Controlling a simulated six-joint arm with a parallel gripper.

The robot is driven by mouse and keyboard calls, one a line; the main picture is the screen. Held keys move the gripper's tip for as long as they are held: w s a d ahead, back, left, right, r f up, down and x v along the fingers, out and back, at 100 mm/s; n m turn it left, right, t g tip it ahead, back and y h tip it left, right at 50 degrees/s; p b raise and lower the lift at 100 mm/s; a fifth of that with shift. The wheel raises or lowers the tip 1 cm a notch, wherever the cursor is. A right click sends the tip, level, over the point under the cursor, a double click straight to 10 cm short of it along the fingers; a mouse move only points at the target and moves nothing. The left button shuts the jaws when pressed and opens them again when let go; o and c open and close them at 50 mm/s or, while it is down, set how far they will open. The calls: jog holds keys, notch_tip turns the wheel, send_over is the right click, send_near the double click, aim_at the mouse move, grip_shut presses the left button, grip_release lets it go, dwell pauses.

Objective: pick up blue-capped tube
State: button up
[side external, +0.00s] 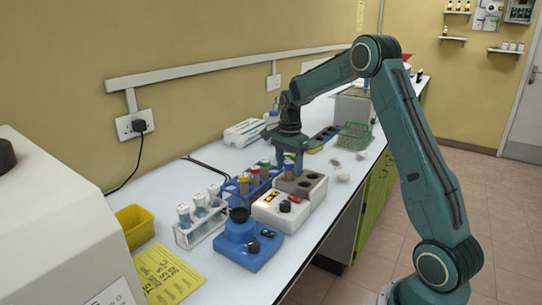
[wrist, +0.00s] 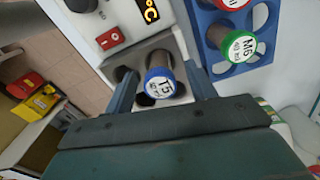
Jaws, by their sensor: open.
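The blue-capped tube (wrist: 160,85), marked T5, stands in a well of the white heating block (wrist: 150,45). In the wrist view its cap is between the two fingers of my gripper (wrist: 163,90), which is open, with a gap visible on each side of the cap. In the side external view my gripper (side external: 291,165) is low over the heating block (side external: 268,212), pointing down. The fingers hide most of the tube there.
A blue rack (wrist: 205,35) with a green-capped tube (wrist: 237,45) and a red-capped tube stands close beside the block. A white rack (side external: 203,225) with several tubes and a blue device (side external: 250,247) stand nearer the camera. A green wire rack (side external: 355,135) is farther back.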

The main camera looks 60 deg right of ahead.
dwell(0.3)
jog(key=c, duration=1.2)
jog(key=shift+o, duration=0.2)
jog(key=shift+r, duration=0.2)
notch_tip(320, 180, up, 20)
jog(key=shift+f, duration=0.15)
